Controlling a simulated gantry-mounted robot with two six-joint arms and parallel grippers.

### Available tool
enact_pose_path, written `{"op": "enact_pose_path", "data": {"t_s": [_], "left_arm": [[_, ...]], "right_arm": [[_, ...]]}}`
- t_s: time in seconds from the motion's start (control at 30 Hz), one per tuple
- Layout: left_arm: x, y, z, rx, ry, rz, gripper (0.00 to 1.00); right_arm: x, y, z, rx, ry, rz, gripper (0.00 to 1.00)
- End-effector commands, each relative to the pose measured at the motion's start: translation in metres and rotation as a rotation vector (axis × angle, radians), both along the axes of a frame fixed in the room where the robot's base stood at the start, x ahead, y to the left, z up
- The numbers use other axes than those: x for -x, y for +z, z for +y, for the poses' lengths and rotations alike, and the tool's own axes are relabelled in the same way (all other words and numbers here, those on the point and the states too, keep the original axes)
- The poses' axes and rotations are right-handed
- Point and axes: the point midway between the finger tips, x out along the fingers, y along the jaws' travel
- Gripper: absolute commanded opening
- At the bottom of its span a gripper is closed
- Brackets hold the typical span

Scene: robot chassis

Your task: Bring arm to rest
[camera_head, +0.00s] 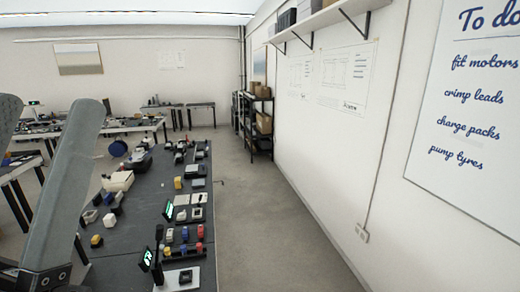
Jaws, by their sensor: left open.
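My left gripper (50,108) is large and close at the left edge of the head view. Its two long grey fingers point upward and stand apart, so it is open, with nothing seen between them. Its dark base is cut off by the lower left corner. It appears in front of the long dark workbench (140,215) and hides part of the bench's left side. My right gripper is not in view.
The workbench carries several small yellow, blue, red and white parts, and a green-lit display (148,258) at its near end. Grey floor (270,240) is clear right of it, up to the white wall. A black shelf rack (257,125) stands farther back. Other tables stand behind left.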

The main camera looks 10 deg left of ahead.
Motion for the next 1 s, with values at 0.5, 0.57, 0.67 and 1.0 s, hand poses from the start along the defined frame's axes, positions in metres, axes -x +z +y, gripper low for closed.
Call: {"op": "enact_pose_path", "data": {"t_s": [0.5,0.57,0.67,1.0], "left_arm": [[-0.023,0.125,-0.005,0.065,-0.118,0.129,0.79],[-0.023,0.126,-0.005,0.065,-0.118,0.129,0.79],[-0.023,0.122,-0.005,0.064,-0.117,0.128,0.79],[-0.023,0.027,-0.005,0.063,-0.116,0.128,0.79]], "right_arm": [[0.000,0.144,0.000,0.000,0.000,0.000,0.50],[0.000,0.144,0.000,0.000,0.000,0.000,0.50],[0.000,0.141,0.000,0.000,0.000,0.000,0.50],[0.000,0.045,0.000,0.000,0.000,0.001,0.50]]}}
